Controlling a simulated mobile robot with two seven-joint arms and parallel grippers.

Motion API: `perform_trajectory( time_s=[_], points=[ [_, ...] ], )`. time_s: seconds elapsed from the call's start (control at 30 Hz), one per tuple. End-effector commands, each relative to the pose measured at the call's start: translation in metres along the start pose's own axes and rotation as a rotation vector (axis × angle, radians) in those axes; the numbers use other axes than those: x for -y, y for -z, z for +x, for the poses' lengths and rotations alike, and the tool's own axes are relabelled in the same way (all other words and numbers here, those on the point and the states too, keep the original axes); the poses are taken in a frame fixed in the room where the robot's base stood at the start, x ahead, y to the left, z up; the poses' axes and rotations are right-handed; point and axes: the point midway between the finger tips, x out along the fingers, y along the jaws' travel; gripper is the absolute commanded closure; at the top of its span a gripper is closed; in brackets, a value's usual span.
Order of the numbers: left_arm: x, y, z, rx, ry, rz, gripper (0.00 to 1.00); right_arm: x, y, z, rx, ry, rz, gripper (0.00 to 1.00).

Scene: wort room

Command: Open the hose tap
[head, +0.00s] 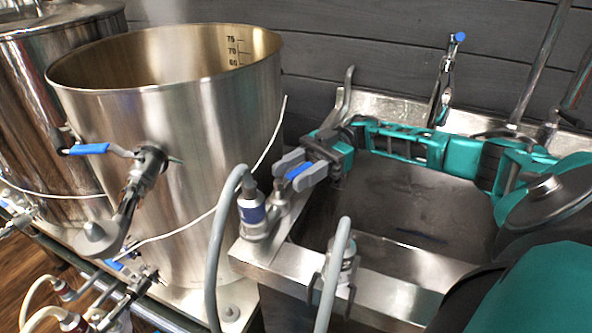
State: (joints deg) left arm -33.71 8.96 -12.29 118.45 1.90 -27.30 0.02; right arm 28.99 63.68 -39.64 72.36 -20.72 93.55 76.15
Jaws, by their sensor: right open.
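The hose tap (279,203) sits on the metal corner at the left of the sink, beside a grey hose end with a blue band (251,210). Its blue lever (299,171) shows between the grey fingers of my right gripper (291,172). The fingers are apart, one on each side of the lever; I cannot tell whether either touches it. The gripper and my turquoise arm reach in from the right over the sink and hide part of the tap. My left gripper is not in view.
A large open steel kettle (190,110) with a blue-handled valve (88,149) stands at the left. A dark sink (415,195) lies under my arm. A second grey hose (332,275) rises in front. A blue-topped faucet (445,80) stands behind.

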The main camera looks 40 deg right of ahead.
Motion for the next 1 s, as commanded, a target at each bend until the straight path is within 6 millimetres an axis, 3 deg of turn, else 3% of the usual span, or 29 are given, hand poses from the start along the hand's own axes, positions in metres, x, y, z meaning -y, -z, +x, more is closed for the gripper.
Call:
perform_trajectory(
  time_s=[0.3,0.47,1.0],
  points=[
    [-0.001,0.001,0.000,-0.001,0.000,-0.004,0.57,0.000,0.002,0.000,0.002,-0.001,0.000,0.56],
    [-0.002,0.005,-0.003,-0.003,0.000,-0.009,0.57,0.000,0.020,-0.001,0.004,0.000,-0.002,0.56],
    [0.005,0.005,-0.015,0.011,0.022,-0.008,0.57,0.000,0.150,0.000,0.003,-0.001,-0.004,0.56]
  ],
)
